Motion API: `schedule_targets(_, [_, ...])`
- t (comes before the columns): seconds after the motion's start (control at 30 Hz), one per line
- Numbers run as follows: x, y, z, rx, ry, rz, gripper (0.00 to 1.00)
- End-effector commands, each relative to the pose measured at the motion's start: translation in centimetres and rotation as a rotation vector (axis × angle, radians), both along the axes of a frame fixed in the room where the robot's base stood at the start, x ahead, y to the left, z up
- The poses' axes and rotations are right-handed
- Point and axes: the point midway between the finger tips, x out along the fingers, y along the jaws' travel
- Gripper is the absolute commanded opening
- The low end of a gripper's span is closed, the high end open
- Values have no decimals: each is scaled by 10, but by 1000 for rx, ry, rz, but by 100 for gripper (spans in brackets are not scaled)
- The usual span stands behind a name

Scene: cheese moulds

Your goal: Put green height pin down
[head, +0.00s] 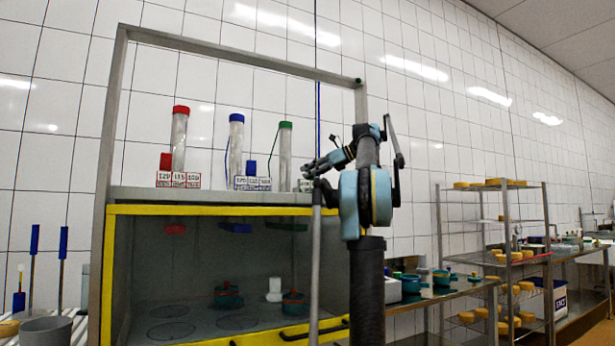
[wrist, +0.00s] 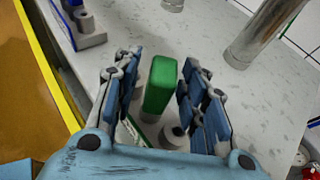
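The green height pin (wrist: 161,84) stands between the fingers of my gripper (wrist: 161,60) in the wrist view. A gap shows between the pin and the left finger; the right finger is very close to it, and I cannot tell if they touch. A grey-white cylinder (wrist: 175,138) and part of a labelled holder (wrist: 130,132) show beside the pin's lower end. Whether the pin rests on the holder is hidden. In the head view, my gripper (head: 313,168) is at the shelf's right end, beside the green-capped tube (head: 285,155), and the pin is hidden there.
The shelf (head: 150,193) also bears a red-capped tube (head: 179,140), a blue-capped tube (head: 235,150), a red pin (head: 165,161) and a blue pin (head: 251,168). The metal frame's right post (head: 361,102) is close to my arm. A yellow-edged cabinet opening (head: 215,210) is below.

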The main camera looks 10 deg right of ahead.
Motion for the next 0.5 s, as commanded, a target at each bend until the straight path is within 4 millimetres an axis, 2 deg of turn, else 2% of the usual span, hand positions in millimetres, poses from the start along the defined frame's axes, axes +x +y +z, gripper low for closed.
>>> schedule_targets(0.2, [0, 0, 9, 0, 0, 0, 39])
schedule_targets(0.5, [-23, -49, 29, 0, 1, -4, 39])
